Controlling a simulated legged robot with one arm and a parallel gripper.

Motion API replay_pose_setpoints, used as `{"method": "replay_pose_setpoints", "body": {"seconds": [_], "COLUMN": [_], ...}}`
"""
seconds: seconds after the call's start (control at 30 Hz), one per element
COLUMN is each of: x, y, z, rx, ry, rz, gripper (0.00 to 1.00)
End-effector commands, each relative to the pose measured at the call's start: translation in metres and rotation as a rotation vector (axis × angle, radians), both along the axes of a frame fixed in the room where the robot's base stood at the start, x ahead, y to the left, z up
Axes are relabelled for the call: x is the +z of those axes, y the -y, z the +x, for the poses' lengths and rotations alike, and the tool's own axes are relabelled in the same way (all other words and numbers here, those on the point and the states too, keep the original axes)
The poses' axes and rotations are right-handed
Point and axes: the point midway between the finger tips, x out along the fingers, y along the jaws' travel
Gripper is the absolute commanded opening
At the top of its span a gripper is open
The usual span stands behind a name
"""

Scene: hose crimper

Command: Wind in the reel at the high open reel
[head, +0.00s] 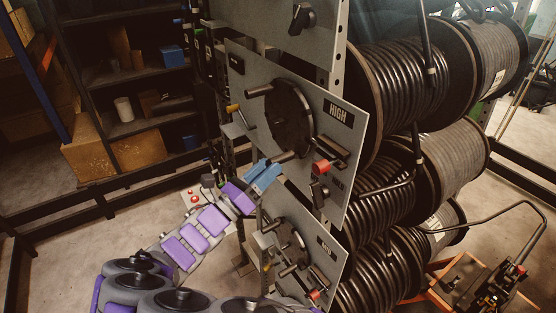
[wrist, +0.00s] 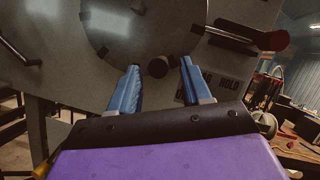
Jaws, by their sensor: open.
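The panel marked HIGH (head: 338,113) carries a dark round crank disc (head: 290,122), which also fills the top of the wrist view (wrist: 150,25). One peg (head: 259,91) sticks out at the disc's upper left. A dark round handle end (wrist: 158,66) shows near the disc's lower edge in the wrist view. My gripper (head: 270,172) has blue fingers and is open just below the disc. In the wrist view the handle end appears between the two fingertips; whether they touch it I cannot tell.
A red-knobbed lever (head: 322,167) sits right of the disc, and a yellow-tipped lever (head: 234,108) sits left. A similar lower panel (head: 327,247) is below my gripper. Hose reels (head: 400,85) stack at the right. Shelves (head: 125,125) stand at the back left.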

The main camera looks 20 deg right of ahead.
Motion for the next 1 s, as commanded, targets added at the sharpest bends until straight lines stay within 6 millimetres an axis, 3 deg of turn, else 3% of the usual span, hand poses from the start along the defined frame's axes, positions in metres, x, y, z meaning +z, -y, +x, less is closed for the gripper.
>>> {"method": "replay_pose_setpoints", "body": {"seconds": [0.2, 0.5, 1.0], "x": [-0.02, -0.036, -0.04], "y": [-0.045, -0.085, -0.098], "z": [-0.02, -0.042, -0.049], "rx": [0.008, 0.005, 0.001], "ry": [-0.001, 0.001, 0.002], "rz": [0.0, 0.001, -0.003], "gripper": [0.48, 0.48, 0.48]}}
